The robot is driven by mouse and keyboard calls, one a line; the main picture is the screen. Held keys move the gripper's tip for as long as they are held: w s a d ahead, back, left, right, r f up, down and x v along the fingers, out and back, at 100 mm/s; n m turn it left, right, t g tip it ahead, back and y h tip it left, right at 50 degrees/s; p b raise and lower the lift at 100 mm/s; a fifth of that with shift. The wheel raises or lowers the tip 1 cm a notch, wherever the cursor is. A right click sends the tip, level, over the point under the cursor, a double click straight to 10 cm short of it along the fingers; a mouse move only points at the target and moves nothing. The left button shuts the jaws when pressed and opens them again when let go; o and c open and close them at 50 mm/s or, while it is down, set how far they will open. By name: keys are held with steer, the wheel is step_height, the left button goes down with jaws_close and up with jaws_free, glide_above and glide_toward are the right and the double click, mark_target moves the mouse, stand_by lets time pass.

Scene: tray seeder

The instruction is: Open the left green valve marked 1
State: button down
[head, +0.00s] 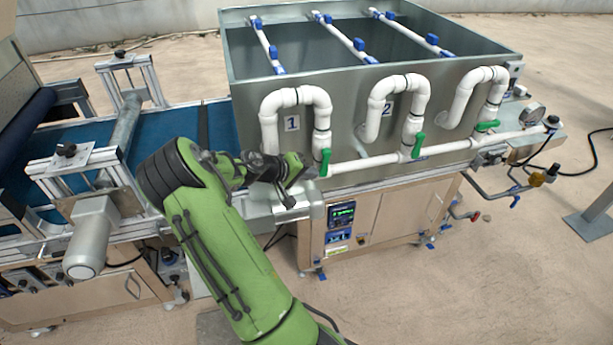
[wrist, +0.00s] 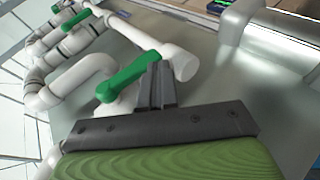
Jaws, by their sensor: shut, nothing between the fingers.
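The left green valve handle (head: 325,162) sits on the white pipe under the label 1 (head: 292,123). In the head view it stands roughly upright, along the vertical pipe. It shows large in the wrist view (wrist: 126,76), just left of my fingertips. My gripper (head: 313,171) is at the left side of this handle, low near its end. In the wrist view my gripper (wrist: 156,84) has its dark fingers together and empty. The fingers overlap or touch the handle's near end; I cannot tell whether they touch.
Valve 2's green handle (head: 417,146) is upright to the right; the third green handle (head: 487,126) lies nearly level. A white horizontal pipe (head: 375,162) runs beneath the valves. The metal tank (head: 350,110) stands behind. A control panel (head: 340,215) is below.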

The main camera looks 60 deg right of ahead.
steer(key=shift+s+d+f, duration=0.2)
stand_by(0.3)
steer(key=shift+r, duration=0.1)
steer(key=shift+w+r+p, duration=0.1)
steer(key=shift+r+p, duration=0.25)
steer(key=shift+r, duration=0.4)
